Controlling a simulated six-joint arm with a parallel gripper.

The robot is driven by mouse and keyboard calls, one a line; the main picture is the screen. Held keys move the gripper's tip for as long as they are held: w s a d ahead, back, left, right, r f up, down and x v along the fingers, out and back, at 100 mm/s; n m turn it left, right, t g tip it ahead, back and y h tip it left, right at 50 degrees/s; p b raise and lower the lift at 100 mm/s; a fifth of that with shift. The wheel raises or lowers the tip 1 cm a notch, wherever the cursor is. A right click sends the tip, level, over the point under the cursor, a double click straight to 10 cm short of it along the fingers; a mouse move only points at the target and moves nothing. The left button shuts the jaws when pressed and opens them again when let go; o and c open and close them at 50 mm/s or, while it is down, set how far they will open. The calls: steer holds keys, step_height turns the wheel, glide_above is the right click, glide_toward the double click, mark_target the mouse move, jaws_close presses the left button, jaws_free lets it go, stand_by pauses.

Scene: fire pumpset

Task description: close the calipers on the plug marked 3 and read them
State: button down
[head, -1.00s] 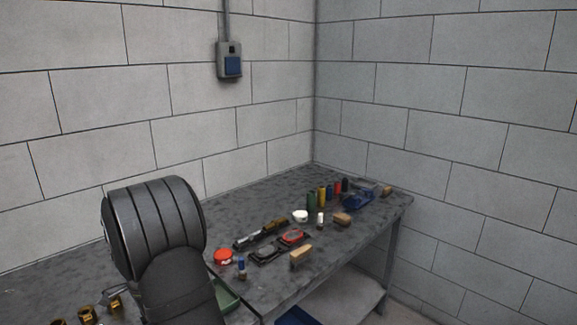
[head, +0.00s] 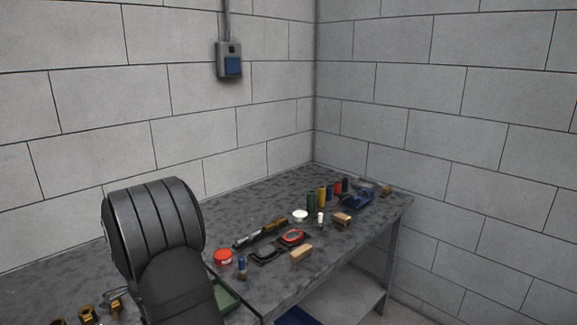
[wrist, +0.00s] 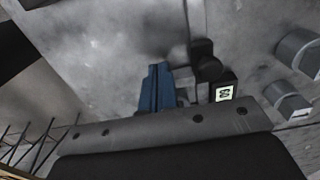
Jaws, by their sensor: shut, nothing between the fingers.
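My gripper (wrist: 157,72) shows in the wrist view as a blue pair of fingers, close together with nothing between them. Just right of the fingers is a dark object (wrist: 206,68) with a small pale marked face (wrist: 223,93). The mark is too small and turned to read surely, and I cannot tell whether this is part of the calipers. In the head view my arm hides part of the bench and my gripper is not seen. Brass pieces (head: 88,314) stand at the lower left. I cannot make out a plug marked 3.
Grey cylindrical shapes (wrist: 298,52) lie at the right of the wrist view. On the bench (head: 245,213) are a red round tin (head: 223,256), a small blue-topped item (head: 241,266), a tan block (head: 301,252), several coloured cylinders (head: 321,197) and a blue tray (head: 358,202).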

steer(key=shift+f, duration=0.95)
steer(key=shift+w+d, duration=0.95)
stand_by(0.7)
steer(key=shift+a, duration=0.1)
steer(key=shift+s+a+r, duration=0.1)
steer(key=shift+s+a, duration=0.25)
steer(key=shift+s, duration=0.1)
step_height(320, 180, up, 7)
stand_by(0.7)
